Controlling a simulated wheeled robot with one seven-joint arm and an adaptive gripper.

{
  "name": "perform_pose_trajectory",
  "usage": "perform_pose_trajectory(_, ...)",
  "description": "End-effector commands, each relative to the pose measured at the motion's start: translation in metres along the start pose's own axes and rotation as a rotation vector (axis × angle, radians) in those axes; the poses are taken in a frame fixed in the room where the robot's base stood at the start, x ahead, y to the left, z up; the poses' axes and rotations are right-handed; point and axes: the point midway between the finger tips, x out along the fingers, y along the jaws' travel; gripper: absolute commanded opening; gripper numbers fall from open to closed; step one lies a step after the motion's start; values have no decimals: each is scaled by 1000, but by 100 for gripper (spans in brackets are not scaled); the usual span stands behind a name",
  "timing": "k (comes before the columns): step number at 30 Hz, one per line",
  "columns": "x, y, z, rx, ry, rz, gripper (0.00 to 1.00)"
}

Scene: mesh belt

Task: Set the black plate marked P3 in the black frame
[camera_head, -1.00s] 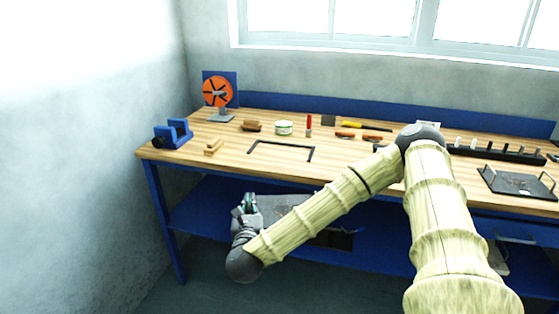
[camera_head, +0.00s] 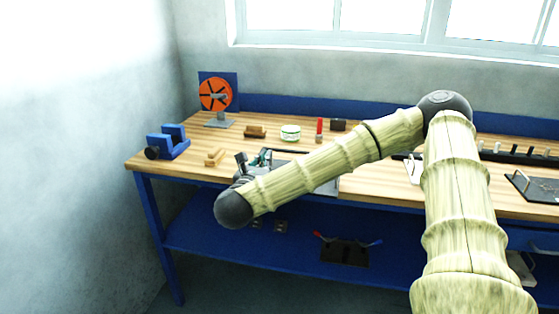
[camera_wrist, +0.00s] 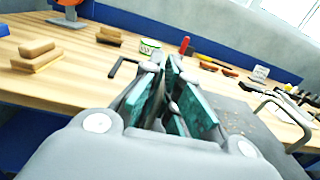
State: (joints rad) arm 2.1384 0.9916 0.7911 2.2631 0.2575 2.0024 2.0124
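My gripper (camera_head: 263,158) is over the front left part of the bench, its teal-padded fingers (camera_wrist: 170,75) close together on one handle of a dark grey plate. The plate (camera_wrist: 245,125) extends to the right in the wrist view, with its other bent metal handle (camera_wrist: 283,106) standing up. In the head view, a strip of the plate (camera_head: 327,187) shows below my arm near the bench's front edge. No mark on it is readable.
Another black plate with handles (camera_head: 528,188) lies at the right. A long black rack (camera_head: 510,154) is at the back right.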

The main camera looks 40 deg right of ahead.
Motion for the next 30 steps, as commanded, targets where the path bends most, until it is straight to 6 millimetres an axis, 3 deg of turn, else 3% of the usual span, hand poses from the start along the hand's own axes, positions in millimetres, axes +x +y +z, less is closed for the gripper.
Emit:
perform_pose_trajectory(23,26,9,0,0,1,-4,0)
perform_pose_trajectory(30,71,27,-3,0,-2,-5,0)
